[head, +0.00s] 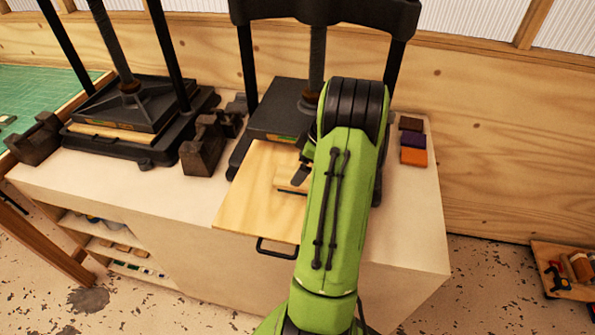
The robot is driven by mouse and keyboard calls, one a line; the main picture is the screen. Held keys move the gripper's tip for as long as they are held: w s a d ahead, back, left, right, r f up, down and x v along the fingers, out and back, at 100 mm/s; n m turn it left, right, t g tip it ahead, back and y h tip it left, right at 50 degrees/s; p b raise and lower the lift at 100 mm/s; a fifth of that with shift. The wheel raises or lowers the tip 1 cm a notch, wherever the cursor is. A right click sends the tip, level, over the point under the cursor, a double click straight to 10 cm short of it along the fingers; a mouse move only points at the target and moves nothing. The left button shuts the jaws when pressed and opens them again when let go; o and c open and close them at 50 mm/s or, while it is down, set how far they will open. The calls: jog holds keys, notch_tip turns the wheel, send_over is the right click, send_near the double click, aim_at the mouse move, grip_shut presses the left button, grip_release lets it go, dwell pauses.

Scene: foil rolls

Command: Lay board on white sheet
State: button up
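My green arm reaches over the counter, and my gripper (300,174) is mostly hidden behind it. Only a dark part shows at the arm's left edge, above a light wooden panel (250,196) with a black handle. A small tan piece (288,180), perhaps the board, shows beside the gripper, over the panel; the arm covers the rest. I cannot tell whether the gripper holds it or whether the fingers are open. I cannot make out a white sheet.
The panel lies in front of a black press (280,122). A second press (125,120) stands left, with dark blocks (203,145) between them. Brown, purple and orange blocks (413,156) lie at right. The pale counter (130,195) is clear at front left.

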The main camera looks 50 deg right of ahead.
jog(key=v, duration=0.8)
jog(key=w+a+r+m+h, duration=0.15)
jog(key=a+r, duration=0.25)
jog(key=a, duration=0.4)
jog(key=w+a+r, duration=0.2)
jog(key=a+r, duration=0.1)
jog(key=a, duration=0.5)
jog(key=w+a+r, duration=0.1)
jog(key=a+r, duration=0.3)
jog(key=a, duration=0.5)
jog(key=s+a+f+m+t, duration=0.1)
jog(key=s+a+m, duration=0.2)
jog(key=s+a, duration=0.8)
jog(key=shift+s+a+f+t, duration=0.2)
jog(key=shift+s+a+t, duration=0.1)
jog(key=shift+s, duration=0.7)
